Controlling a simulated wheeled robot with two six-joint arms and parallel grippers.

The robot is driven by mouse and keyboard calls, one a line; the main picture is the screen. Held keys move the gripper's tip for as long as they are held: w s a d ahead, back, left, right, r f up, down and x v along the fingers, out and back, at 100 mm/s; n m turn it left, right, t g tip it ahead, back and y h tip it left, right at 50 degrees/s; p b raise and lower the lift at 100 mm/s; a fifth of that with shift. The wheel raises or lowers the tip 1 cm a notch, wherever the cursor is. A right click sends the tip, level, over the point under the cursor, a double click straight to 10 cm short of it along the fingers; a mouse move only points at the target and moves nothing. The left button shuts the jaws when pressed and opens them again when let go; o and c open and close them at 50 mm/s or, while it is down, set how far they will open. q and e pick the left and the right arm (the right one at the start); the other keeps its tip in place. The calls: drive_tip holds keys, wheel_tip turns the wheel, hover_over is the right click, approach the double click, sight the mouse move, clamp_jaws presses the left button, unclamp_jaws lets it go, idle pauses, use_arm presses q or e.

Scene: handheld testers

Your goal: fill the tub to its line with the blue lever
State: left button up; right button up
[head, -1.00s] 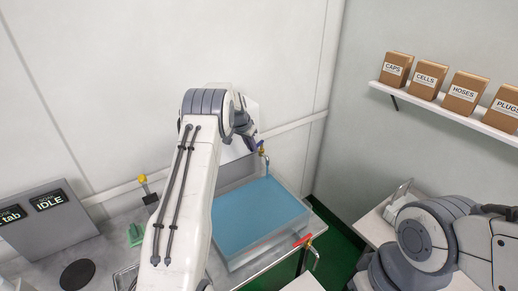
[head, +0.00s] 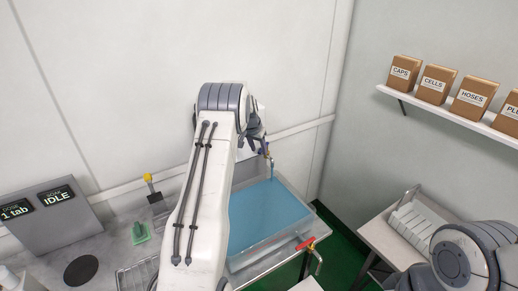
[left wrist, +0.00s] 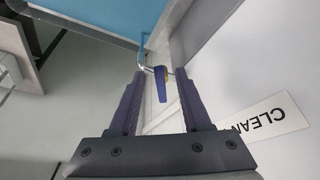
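The clear tub (head: 278,244) stands on the bench in the head view, holding blue liquid (head: 268,212). I cannot make out its line. A brass tap with the blue lever (head: 267,148) is at its back; a thin blue stream (head: 272,172) falls from the spout. In the left wrist view the blue lever (left wrist: 160,84) sits between the fingers of my left gripper (left wrist: 160,95), with gaps on both sides. That gripper (head: 258,137) is open, partly hidden by its own arm in the head view. My right gripper is out of view.
A red-handled tap (head: 306,243) is at the tub's front right. Left on the bench are a display box (head: 45,212), a yellow-knobbed lever (head: 149,180), a green item (head: 139,232) and a black disc (head: 80,270). A white rack (head: 416,227) stands right, under a shelf (head: 460,122) of boxes.

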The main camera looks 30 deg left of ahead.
use_arm(q)
drive_tip(key=b+v, duration=0.3)
drive_tip(key=v, duration=0.7)
drive_tip(key=shift+r, duration=0.15)
drive_tip(key=shift+s+d, duration=0.1)
idle(0.7)
drive_tip(key=p+x, duration=0.9)
drive_tip(key=x, duration=0.1)
drive_tip(key=shift+f, duration=0.2)
